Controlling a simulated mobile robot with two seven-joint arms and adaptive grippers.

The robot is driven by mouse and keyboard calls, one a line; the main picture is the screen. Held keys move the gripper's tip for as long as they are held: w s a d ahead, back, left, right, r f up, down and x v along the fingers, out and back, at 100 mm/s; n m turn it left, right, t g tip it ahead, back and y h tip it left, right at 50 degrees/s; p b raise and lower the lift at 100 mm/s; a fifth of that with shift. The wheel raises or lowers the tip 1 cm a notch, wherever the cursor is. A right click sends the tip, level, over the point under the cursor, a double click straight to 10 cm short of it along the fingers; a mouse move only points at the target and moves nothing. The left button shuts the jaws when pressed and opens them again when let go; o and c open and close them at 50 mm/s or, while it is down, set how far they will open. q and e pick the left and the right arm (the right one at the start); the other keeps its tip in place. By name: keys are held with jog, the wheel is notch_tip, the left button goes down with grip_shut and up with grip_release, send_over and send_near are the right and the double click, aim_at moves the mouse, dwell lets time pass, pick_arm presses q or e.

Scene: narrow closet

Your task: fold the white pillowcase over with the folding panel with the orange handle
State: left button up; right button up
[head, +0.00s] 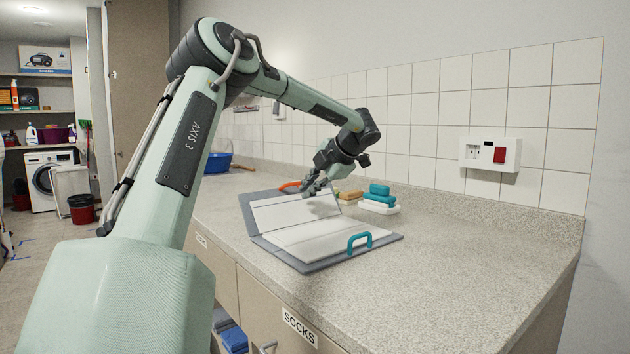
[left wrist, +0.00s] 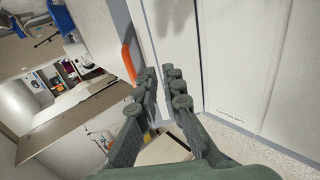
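The white pillowcase (head: 318,238) lies on a grey folding board (head: 312,266) on the counter. The board's far panel (head: 247,214) looks tilted up, with white cloth against its inner face. In the left wrist view the orange handle (left wrist: 129,63) lies just left of the fingertips, outside the gap. My left gripper (left wrist: 160,72) has a narrow gap between its fingers, with nothing clearly held. My right gripper is out of view.
A teal handle (head: 359,241) stands on the board's near right side. Teal and white stacked items (head: 379,198) sit behind the board. A blue basin (head: 217,162) is farther left. A wall socket box (head: 490,154) is at the right. The counter's right front is clear.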

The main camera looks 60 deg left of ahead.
pick_arm(q)
jog(key=o, duration=0.4)
jog(key=shift+a, duration=0.7)
jog(key=v, duration=1.2)
jog(key=shift+d+r, duration=0.15)
jog(key=shift+r, duration=0.15)
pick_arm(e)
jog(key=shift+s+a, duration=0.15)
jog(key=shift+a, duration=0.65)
